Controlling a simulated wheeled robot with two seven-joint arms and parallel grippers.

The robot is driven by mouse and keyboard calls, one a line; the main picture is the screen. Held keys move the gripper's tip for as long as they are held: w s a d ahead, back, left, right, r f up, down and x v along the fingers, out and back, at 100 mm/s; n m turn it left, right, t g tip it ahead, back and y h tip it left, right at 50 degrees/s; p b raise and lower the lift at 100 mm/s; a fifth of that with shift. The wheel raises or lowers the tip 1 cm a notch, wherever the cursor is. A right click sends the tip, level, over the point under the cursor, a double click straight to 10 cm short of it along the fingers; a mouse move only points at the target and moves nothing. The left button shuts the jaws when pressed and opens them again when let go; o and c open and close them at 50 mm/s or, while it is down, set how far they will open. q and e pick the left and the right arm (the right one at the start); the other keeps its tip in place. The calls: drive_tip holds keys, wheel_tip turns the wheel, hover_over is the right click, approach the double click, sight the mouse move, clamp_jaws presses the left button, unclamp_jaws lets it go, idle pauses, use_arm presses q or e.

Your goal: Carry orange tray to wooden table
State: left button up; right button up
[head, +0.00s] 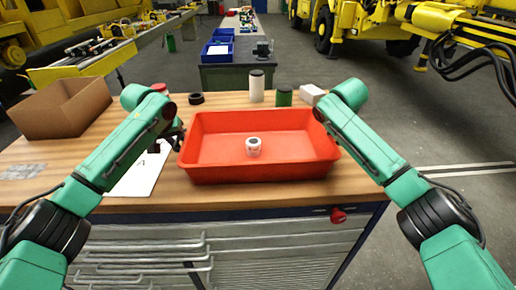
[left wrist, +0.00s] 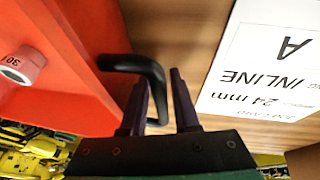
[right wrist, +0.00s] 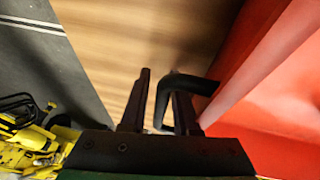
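The orange tray (head: 215,150) rests on the wooden table (head: 230,197). In the head view the right fingers are hidden behind my arm.
A cardboard box (head: 60,108) stands at the table's left. A white sheet (head: 140,172) lies left of the tray. A white cylinder (head: 256,86), a green can (head: 284,97) and a black ring (head: 196,98) stand behind it. A green bench (head: 235,76) is farther back.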

use_arm(q)
drive_tip(key=shift+s+a+r, duration=0.1)
drive_tip(key=shift+s, duration=0.05)
drive_tip(key=shift+c, duration=0.3)
use_arm(e)
drive_tip(key=shift+s+a+r, duration=0.1)
drive_tip(key=shift+s+r, duration=0.05)
drive_tip(key=shift+c, duration=0.3)
use_arm(q)
clamp_jaws()
use_arm(e)
clamp_jaws()
